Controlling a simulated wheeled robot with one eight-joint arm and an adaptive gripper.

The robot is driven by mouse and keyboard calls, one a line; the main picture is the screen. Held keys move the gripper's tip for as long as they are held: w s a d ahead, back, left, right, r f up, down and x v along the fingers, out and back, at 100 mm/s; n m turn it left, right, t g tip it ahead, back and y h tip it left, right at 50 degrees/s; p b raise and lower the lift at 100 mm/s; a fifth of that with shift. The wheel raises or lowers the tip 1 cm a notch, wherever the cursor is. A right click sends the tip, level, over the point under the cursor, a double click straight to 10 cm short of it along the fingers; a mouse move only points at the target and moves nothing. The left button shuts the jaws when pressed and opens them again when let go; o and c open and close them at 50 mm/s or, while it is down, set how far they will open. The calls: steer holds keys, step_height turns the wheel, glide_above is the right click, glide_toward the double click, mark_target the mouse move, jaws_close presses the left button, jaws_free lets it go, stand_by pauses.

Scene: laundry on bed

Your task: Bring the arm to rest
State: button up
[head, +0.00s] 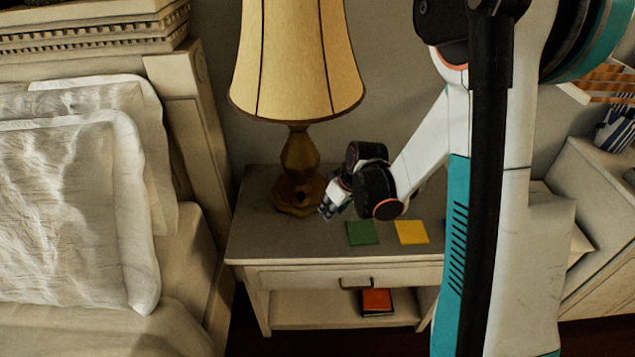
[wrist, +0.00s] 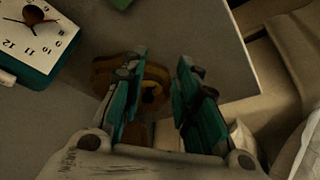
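My gripper (head: 327,208) is above the nightstand, close in front of the base of the lamp (head: 297,70). In the wrist view, my gripper (wrist: 160,95) has its two teal fingers spread apart with a gap between them. The gap holds nothing that I can make out. The brown lamp base (wrist: 150,85) shows behind the fingers, mostly beside and behind the left one. My arm comes in from the right in the head view and covers the right part of the nightstand.
The nightstand (head: 262,240) carries a green square (head: 362,232) and a yellow square (head: 411,232). A clock (wrist: 40,35) is at the wrist view's upper left. A red book (head: 377,301) lies on the lower shelf. The bed with pillows (head: 80,210) stands at left.

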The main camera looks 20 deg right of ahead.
steer(key=shift+r, duration=0.1)
steer(key=s+a+r+m+t, duration=0.1)
steer(key=s+a+r, duration=0.1)
steer(key=s+r, duration=0.35)
steer(key=s+a+r+m, duration=0.1)
steer(key=s+r, duration=0.1)
steer(key=r, duration=0.7)
steer(key=s+a+r+m+t, duration=0.1)
steer(key=s+r, duration=0.2)
steer(key=s, duration=0.3)
steer(key=s+a+r+m+h, duration=0.1)
steer(key=s+r, duration=0.2)
steer(key=s, duration=0.4)
steer(key=shift+s+a+r+t+h, duration=0.15)
steer(key=shift+s+r+t+h, duration=0.15)
steer(key=shift+r+t, duration=0.1)
